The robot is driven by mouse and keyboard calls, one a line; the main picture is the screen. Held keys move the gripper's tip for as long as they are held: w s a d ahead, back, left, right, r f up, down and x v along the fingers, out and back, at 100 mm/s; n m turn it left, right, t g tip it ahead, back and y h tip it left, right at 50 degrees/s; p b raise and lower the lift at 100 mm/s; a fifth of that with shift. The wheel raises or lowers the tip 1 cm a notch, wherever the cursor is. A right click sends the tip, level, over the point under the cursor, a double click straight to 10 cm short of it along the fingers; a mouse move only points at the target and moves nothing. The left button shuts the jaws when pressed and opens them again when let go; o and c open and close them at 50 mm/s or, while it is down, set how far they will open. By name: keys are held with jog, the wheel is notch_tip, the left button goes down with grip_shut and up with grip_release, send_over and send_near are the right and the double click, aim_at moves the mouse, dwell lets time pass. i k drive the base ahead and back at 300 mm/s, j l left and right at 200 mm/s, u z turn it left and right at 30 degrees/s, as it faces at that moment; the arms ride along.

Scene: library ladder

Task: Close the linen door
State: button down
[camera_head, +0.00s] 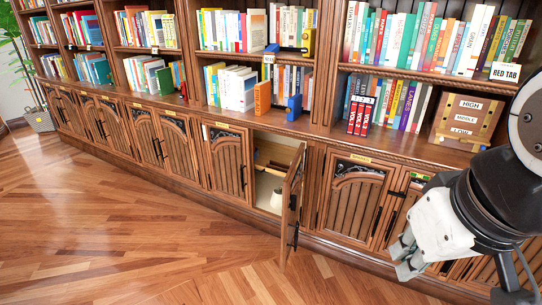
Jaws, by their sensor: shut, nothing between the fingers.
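One cabinet door (292,207) stands open in the lower row, swung out toward me and seen nearly edge-on. It appears hinged at the right side of its opening, with a dark handle (293,235) near its free edge. No readable linen label shows on it. Inside the open cabinet (270,158) are a shelf and a pale object (277,198) low down. My gripper (404,262) is at the lower right, shut and empty, in front of the closed doors. It is well to the right of the open door and not touching it.
Closed wooden doors (224,165) flank the opening, including one on the right (352,200). Bookshelves (240,60) rise above the counter, with red volumes (361,115) and a sign-bearing wooden box (465,118) at right. The wood floor (130,235) is clear at the left and in front.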

aim_at(293, 181)
jog(key=i+l+u, duration=0.2)
jog(key=i+l, duration=0.25)
jog(key=l, duration=0.2)
jog(key=i+l+u, duration=0.1)
jog(key=l, duration=0.25)
jog(key=i+l+u, duration=0.15)
jog(key=i+l, duration=0.1)
jog(key=l, duration=0.1)
